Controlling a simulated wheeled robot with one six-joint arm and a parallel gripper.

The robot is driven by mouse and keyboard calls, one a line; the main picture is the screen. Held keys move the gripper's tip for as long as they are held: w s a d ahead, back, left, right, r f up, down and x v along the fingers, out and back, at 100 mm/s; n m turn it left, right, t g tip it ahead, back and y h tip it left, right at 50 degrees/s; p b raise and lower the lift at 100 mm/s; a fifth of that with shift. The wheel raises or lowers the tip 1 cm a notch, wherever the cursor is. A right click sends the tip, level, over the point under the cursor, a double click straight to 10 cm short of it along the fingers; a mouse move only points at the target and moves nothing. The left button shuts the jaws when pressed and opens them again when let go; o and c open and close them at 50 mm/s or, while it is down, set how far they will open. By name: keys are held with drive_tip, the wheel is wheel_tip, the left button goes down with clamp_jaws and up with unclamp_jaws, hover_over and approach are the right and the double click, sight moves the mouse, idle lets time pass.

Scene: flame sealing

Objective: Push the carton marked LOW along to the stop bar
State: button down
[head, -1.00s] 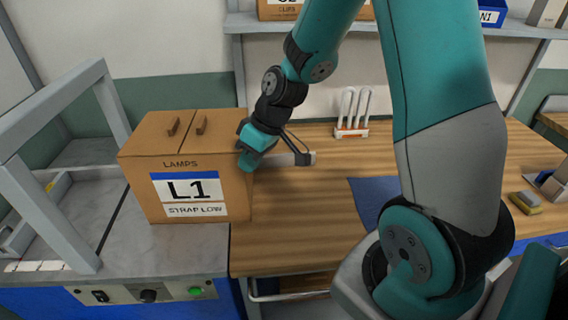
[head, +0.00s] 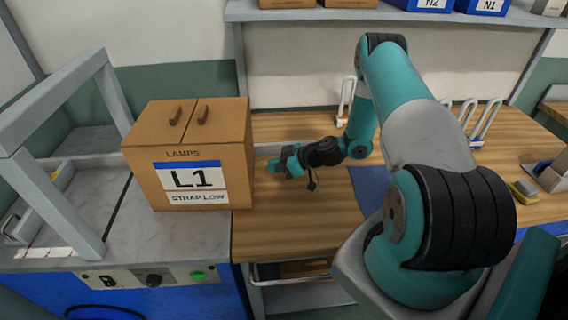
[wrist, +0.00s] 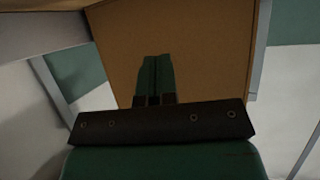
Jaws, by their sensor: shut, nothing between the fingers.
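The brown carton (head: 143,180) carries a label reading L1 and STRAP LOW, with LAMPS printed above. It stands upright on the grey machine top, its right side by the wooden bench. My gripper (head: 272,167) is shut and empty, low over the bench just right of the carton, pointing at its right side with a small gap showing. In the wrist view the closed fingers (wrist: 155,78) stand in front of the carton's plain brown face (wrist: 205,60). A low grey bar (head: 42,190) lies at the left of the machine top; I cannot tell whether it is the stop bar.
A grey frame (head: 45,190) arches over the machine top left of the carton. A pale rail (head: 268,149) runs behind my gripper. A blue mat (head: 370,185) and white upright racks (head: 480,125) are on the bench. The bench front beside the carton is clear.

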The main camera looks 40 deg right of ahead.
drive_tip(key=shift+w+a, duration=0.3)
drive_tip(key=shift+a, duration=0.2)
drive_tip(key=shift+w+a+b, duration=0.75)
drive_tip(key=shift+w+a, duration=0.95)
drive_tip(key=shift+a, duration=0.65)
drive_tip(key=shift+w+a+b, duration=0.8)
drive_tip(key=shift+w+a, duration=0.9)
drive_tip(key=shift+a, duration=0.6)
drive_tip(key=shift+w+a+b, duration=0.75)
drive_tip(key=shift+w+a, duration=0.95)
drive_tip(key=shift+a, duration=0.65)
drive_tip(key=shift+w+a+b, duration=1)
drive_tip(key=shift+w+a, duration=0.5)
drive_tip(key=shift+a, duration=0.5)
drive_tip(key=shift+w+a+b, duration=1)
drive_tip(key=shift+w+a, duration=0.45)
drive_tip(key=shift+a, duration=0.6)
drive_tip(key=shift+w+a+b, duration=1)
drive_tip(key=shift+w+a, duration=0.5)
drive_tip(key=shift+a, duration=0.5)
drive_tip(key=shift+s+d, duration=0.55)
drive_tip(key=shift+d, duration=0.3)
drive_tip(key=shift+s+d, duration=0.6)
drive_tip(key=shift+d, duration=0.25)
drive_tip(key=shift+s+d, duration=0.55)
drive_tip(key=shift+d, duration=0.3)
